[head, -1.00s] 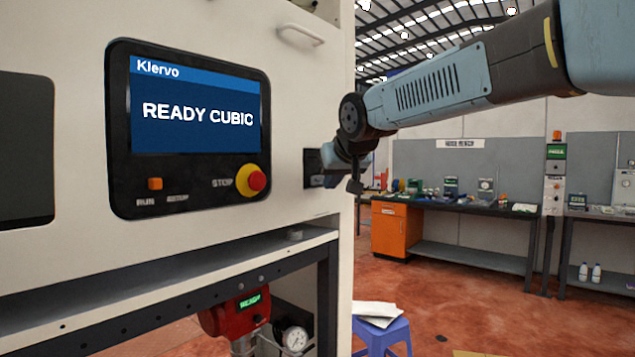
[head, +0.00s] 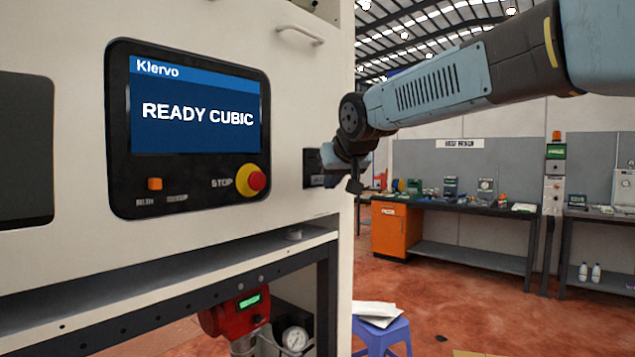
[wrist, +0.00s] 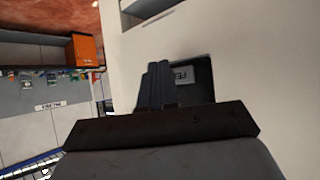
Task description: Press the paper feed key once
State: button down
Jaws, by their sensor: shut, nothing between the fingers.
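A small dark panel (head: 312,168) sits on the right part of the cream machine front, partly hidden by my wrist in the head view. In the wrist view, the same panel (wrist: 207,90) carries a grey key (wrist: 187,74) with a label, of which only the letters "FE" can be made out. My gripper (wrist: 157,72) is shut and empty, with its fingers pointing at the panel. The fingers overlap the panel's left side in the wrist view and cover part of it. I cannot tell whether the fingertips touch the key or stop short of it.
The machine's screen (head: 198,105) reads "READY CUBIC". A red and yellow stop button (head: 252,181) and an orange button (head: 155,184) sit below it. A handle (head: 300,35) juts out above. A blue stool (head: 385,338) stands on the floor, with benches behind.

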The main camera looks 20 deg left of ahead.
jog(key=shift+a, duration=0.2)
dwell(0.6)
jog(key=shift+a+r, duration=0.1)
jog(key=shift+a, duration=0.15)
jog(key=shift+w+a, duration=0.2)
jog(key=shift+a, duration=0.15)
dwell(0.9)
jog(key=shift+d, duration=0.1)
dwell(0.4)
jog(key=shift+s+d, duration=0.3)
jog(key=shift+d, duration=0.4)
jog(key=shift+s+d, duration=0.3)
jog(key=shift+d, duration=0.45)
jog(key=shift+s+d, duration=0.35)
jog(key=shift+d, duration=0.45)
jog(key=shift+s+d, duration=0.3)
jog(key=shift+d, duration=0.45)
